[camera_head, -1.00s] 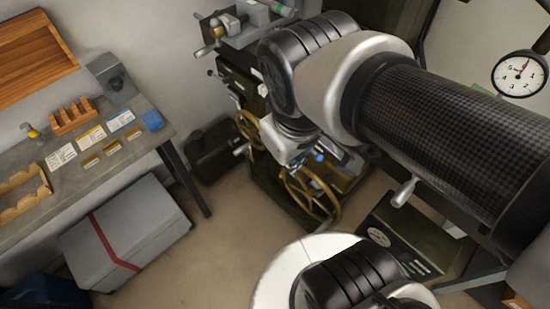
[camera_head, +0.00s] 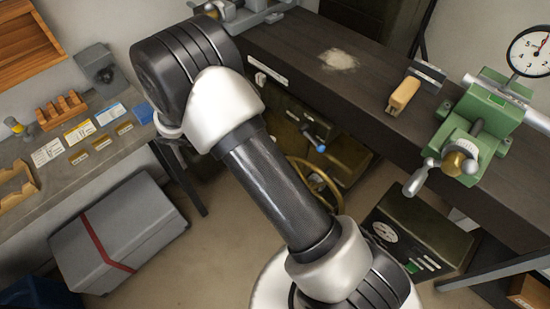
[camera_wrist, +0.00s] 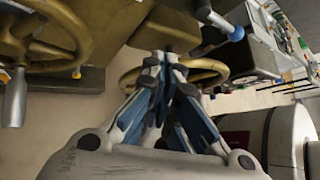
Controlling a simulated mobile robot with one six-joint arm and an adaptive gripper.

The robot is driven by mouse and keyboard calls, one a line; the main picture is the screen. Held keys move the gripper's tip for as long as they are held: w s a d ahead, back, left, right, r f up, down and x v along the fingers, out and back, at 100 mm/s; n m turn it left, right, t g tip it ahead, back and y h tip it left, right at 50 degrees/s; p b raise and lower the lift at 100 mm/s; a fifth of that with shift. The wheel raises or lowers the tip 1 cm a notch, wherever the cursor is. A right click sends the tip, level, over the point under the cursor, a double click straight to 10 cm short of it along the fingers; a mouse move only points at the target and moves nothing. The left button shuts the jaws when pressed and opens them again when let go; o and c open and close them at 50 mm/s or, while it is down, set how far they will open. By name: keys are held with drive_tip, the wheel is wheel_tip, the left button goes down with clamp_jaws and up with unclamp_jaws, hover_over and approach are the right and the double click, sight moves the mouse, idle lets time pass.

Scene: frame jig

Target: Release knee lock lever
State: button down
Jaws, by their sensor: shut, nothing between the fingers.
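A lever with a blue ball end (camera_wrist: 237,33) shows at the upper right of the wrist view. A blue-tipped lever also shows low on the dark machine in the head view (camera_head: 320,148); it looks like the knee lock lever. My gripper (camera_wrist: 165,58) is shut and empty in the wrist view. Its fingertips are to the lower left of the blue ball, apart from it in the picture, and overlap a brass handwheel (camera_wrist: 212,68). In the head view my gripper is hidden behind my arm.
Another brass wheel (camera_wrist: 62,42) with a metal handle (camera_wrist: 15,98) is at the left of the wrist view. A dark bench (camera_head: 300,50) carries a green vise (camera_head: 470,135) and a wooden-handled brush (camera_head: 403,95). A grey chest (camera_head: 125,235) stands on the floor at left.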

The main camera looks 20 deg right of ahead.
drive_tip(key=s+f+n+t+h+b, duration=0.25)
drive_tip(key=f+n+t, duration=0.25)
drive_tip(key=f+n, duration=0.8)
drive_tip(key=s+f+n+t+h+b, duration=0.1)
drive_tip(key=f+n+t+h, duration=0.4)
drive_tip(key=f, duration=1.5)
drive_tip(key=w+d+n+y+b, duration=0.1)
drive_tip(key=w+d+y+b, duration=0.1)
drive_tip(key=w+d, duration=0.6)
drive_tip(key=shift+w+d+g, duration=0.15)
drive_tip(key=shift+d+g, duration=0.25)
drive_tip(key=shift+w+a, duration=0.1)
